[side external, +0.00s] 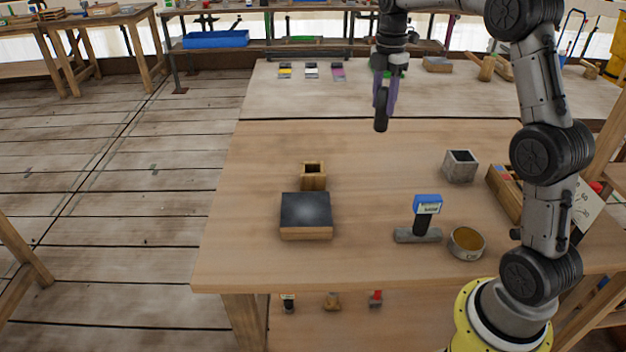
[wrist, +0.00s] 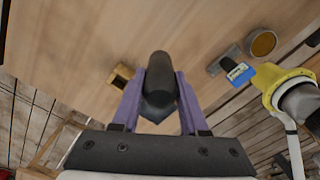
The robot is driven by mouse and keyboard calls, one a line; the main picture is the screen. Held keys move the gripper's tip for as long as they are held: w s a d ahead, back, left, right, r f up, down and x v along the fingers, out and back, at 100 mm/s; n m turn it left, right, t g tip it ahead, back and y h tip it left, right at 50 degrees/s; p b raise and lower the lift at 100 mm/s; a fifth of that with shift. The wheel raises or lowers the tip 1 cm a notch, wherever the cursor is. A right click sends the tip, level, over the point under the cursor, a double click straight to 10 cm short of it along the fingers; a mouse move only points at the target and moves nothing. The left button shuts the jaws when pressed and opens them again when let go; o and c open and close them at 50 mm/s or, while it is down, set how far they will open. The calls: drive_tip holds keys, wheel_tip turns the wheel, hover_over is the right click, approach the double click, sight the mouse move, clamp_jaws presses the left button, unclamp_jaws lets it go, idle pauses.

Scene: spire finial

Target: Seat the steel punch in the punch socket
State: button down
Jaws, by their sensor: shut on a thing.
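My gripper (side external: 385,86) has purple fingers and is shut on a dark, rounded, elongated piece, taken as the steel punch (side external: 381,112). The punch hangs roughly upright, high above the back part of the table. In the wrist view the punch (wrist: 158,68) sits between the two fingers. A small wooden block with a square opening (side external: 313,182) stands left of centre; it also shows in the wrist view (wrist: 117,80), left of the punch. A grey open box (side external: 460,172) stands at the right. Neither is marked, so I cannot tell which is the punch socket. The punch is apart from both.
A dark-topped wooden block (side external: 306,212) lies in front of the small wooden block. A wooden tray (side external: 504,190) is near my arm. The table's middle is clear.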

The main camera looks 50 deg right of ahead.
drive_tip(key=w+a+f+n, duration=0.1)
drive_tip(key=w+a+f, duration=0.15)
drive_tip(key=w, duration=0.25)
drive_tip(key=w+a+f, duration=0.1)
drive_tip(key=w+a, duration=0.2)
drive_tip(key=w, duration=0.3)
drive_tip(key=n, duration=0.1)
approach(313, 176)
drive_tip(key=w+d, duration=0.2)
drive_tip(key=w, duration=0.1)
drive_tip(key=shift+s+d+f, duration=0.1)
drive_tip(key=shift+f, duration=1.2)
drive_tip(key=shift+s+d+f, duration=0.1)
drive_tip(key=shift+f, duration=1.2)
drive_tip(key=shift+f, duration=0.1)
drive_tip(key=shift+c, duration=2.2)
unclamp_jaws()
drive_tip(key=shift+f, duration=0.15)
